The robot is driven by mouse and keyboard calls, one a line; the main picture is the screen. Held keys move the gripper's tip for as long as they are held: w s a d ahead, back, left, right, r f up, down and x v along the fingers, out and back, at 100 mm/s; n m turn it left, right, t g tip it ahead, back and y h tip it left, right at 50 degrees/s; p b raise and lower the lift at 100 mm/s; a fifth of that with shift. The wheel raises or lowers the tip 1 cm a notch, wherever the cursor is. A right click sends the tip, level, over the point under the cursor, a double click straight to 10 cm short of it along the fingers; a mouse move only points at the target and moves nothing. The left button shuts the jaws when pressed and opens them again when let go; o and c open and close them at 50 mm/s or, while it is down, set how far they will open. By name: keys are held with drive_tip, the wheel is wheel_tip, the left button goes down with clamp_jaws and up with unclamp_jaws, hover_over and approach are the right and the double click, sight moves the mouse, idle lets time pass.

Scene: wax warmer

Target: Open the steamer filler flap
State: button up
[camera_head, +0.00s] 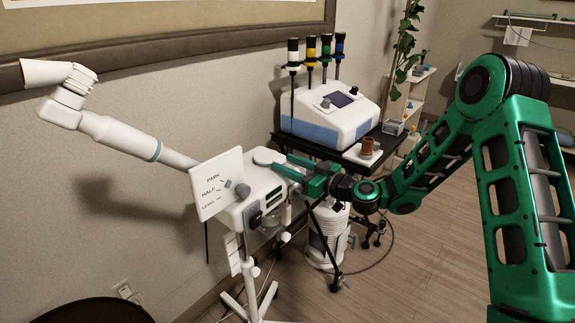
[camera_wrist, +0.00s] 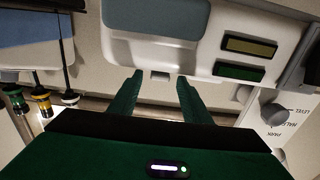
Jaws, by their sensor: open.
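The white steamer (camera_head: 262,192) stands on a wheeled stand in the middle of the head view. A grey-blue rounded flap (camera_head: 268,156) lies on its top and looks closed. In the wrist view the flap (camera_wrist: 155,16) is at the top centre, cut off by the frame edge. My gripper (camera_head: 288,169) is at the steamer's right side, close to the flap. In the wrist view my gripper (camera_wrist: 159,80) is open and empty, its two green fingers apart.
A white panel (camera_head: 217,183) marked PARK, HALF and LEVEL, with a knob, is on the steamer's left. The white steam arm (camera_head: 117,136) reaches left. A blue-white machine (camera_head: 331,118) with several coloured-top wands stands on a dark table behind. Floor (camera_head: 430,260) is clear at right.

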drive_tip(key=shift+w+a, duration=0.45)
drive_tip(key=shift+a, duration=0.05)
